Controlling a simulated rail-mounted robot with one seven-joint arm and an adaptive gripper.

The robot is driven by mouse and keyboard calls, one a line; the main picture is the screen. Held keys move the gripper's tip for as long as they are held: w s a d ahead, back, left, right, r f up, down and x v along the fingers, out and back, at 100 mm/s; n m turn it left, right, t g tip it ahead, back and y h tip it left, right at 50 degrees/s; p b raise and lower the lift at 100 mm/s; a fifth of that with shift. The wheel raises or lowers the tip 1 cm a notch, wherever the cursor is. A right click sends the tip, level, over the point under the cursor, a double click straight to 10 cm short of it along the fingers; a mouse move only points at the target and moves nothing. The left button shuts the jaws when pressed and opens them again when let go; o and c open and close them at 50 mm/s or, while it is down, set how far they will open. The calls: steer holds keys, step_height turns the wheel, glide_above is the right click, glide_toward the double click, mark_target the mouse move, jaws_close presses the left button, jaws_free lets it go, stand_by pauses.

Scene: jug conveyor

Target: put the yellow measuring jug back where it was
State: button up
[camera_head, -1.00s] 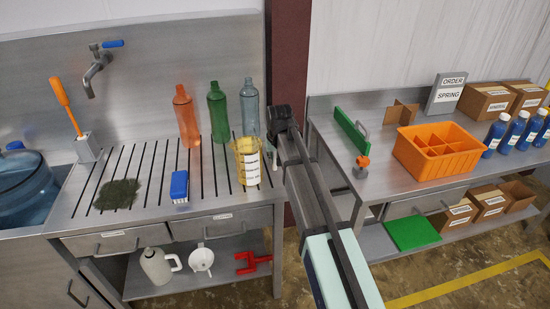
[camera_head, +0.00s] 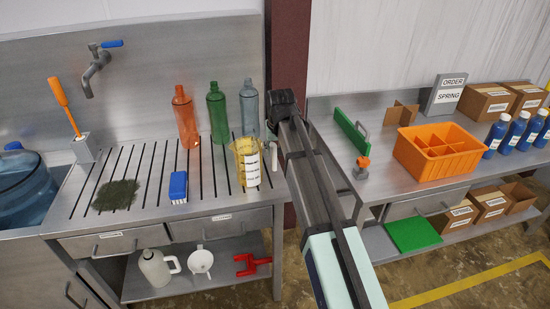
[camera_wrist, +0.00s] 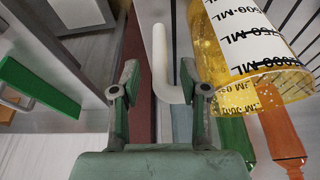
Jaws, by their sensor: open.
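The yellow measuring jug (camera_head: 247,163) stands upright at the right end of the grooved draining board, with a white label band. In the wrist view the jug (camera_wrist: 262,88) is large at upper right, and its pale handle (camera_wrist: 158,55) lies between my spread fingers. My gripper (camera_wrist: 162,75) is open, with one finger either side of the handle in the picture; I cannot tell whether either touches it. In the head view my arm's end is right of and behind the jug, and the fingertips are hidden or too small to make out.
Orange (camera_head: 186,118), green (camera_head: 217,112) and clear blue (camera_head: 249,108) bottles stand behind the jug. A blue brush (camera_head: 179,187) and a dark green pad (camera_head: 117,195) lie to its left. The right bench holds an orange crate (camera_head: 437,170) and a green panel (camera_head: 351,131).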

steer(key=v, duration=0.6)
steer(key=shift+b, duration=0.45)
steer(key=shift+r, duration=0.15)
steer(key=s+d+f+m+g, duration=0.1)
steer(key=s+d+f, duration=0.1)
steer(key=d+f, duration=0.45)
steer(key=s+d+f+m+g, duration=0.1)
steer(key=d+f, duration=0.2)
steer(key=f, duration=0.6)
steer(key=s+d+f+g, duration=0.1)
steer(key=s+f, duration=0.6)
steer(key=f, duration=0.5)
steer(key=s+d+f+g, duration=0.1)
steer(key=s+f+g, duration=0.1)
steer(key=s+f, duration=0.8)
steer(key=s+f+g, duration=0.1)
steer(key=s+f, duration=0.6)
steer(key=s, duration=0.4)
steer(key=s+d+f+g, duration=0.1)
steer(key=s+f+g, duration=0.1)
steer(key=s+f, duration=0.5)
steer(key=s+f+g, duration=0.2)
steer(key=s+f, duration=0.5)
steer(key=s, duration=1)
steer(key=shift+s+d+f+n+h, duration=0.15)
steer(key=shift+s+d+n+h, duration=0.05)
steer(key=shift+n+h, duration=0.1)
